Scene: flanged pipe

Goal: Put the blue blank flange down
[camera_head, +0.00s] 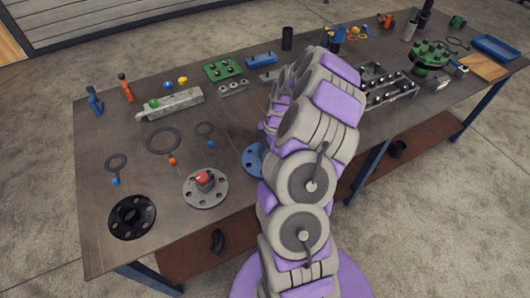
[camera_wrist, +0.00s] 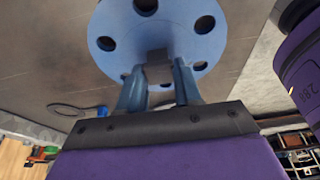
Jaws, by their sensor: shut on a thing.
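The blue blank flange (camera_wrist: 165,40) is a round disc with several bolt holes and fills the upper middle of the wrist view. My gripper (camera_wrist: 160,80) is shut on a grey part at the flange's middle, with a finger on each side. In the head view a part of the blue flange (camera_head: 252,160) shows at the left of my arm, near the table's front edge. The rest of it and my gripper are hidden behind my arm there. I cannot tell whether the flange touches the table.
On the table (camera_head: 100,200), a black flange (camera_head: 132,217) and a grey flange with a red knob (camera_head: 205,187) lie to the left. Gasket rings (camera_head: 163,141) lie behind them. A green flange (camera_head: 431,55) and a bolt rack (camera_head: 388,90) stand to the right of my arm.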

